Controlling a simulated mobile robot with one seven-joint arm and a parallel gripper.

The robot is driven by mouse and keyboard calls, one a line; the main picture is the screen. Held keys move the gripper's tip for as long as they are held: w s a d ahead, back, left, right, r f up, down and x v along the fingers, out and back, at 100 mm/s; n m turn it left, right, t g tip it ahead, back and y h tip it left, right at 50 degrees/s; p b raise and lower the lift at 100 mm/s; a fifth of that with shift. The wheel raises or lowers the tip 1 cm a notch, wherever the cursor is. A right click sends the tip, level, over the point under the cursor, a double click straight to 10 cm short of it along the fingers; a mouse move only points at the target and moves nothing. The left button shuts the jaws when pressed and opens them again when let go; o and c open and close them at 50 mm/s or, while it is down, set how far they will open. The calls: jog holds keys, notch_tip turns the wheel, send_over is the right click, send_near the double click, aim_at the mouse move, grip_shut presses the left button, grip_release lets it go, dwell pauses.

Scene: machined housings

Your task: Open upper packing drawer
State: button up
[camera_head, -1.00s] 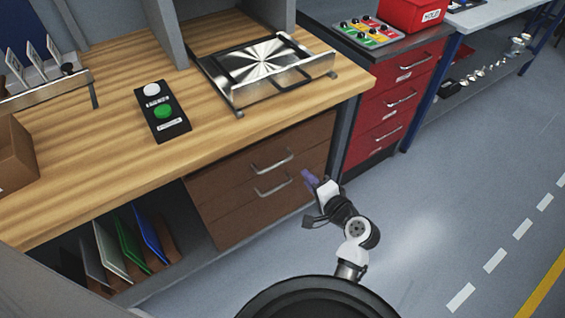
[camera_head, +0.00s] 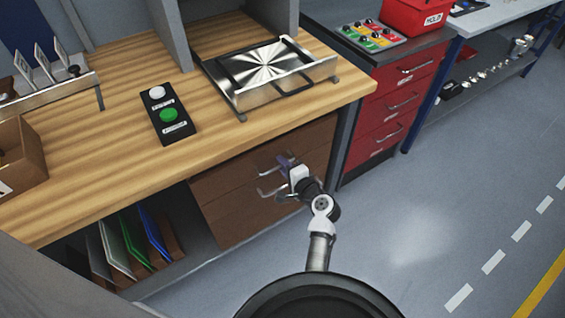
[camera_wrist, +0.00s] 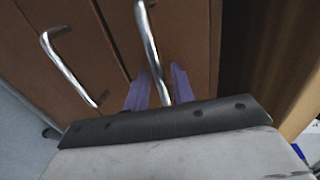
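The upper packing drawer (camera_head: 222,178) is the upper of two brown drawer fronts under the wooden bench, and it looks closed. Its silver bar handle (camera_head: 267,170) also shows in the wrist view (camera_wrist: 148,40), upper middle. My gripper (camera_head: 284,161) is at this handle. In the wrist view, its two purple fingers (camera_wrist: 160,69) stand apart, one on each side of the bar, with visible gaps. The handle's near end is between the fingers. The lower drawer's handle (camera_head: 270,195) is left of my fingers in the wrist view (camera_wrist: 68,70).
The wooden bench top (camera_head: 130,190) overhangs the drawers. A red drawer cabinet (camera_head: 385,115) stands to the right. Upright coloured panels (camera_head: 135,240) stand on the shelf at left. A black box with a green button (camera_head: 168,115) is on the bench. Floor at right is clear.

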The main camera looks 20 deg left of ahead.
jog(key=shift+w+a, duration=0.25)
jog(key=shift+a, duration=0.05)
jog(key=shift+c, duration=0.4)
grip_shut()
jog(key=shift+f, duration=0.1)
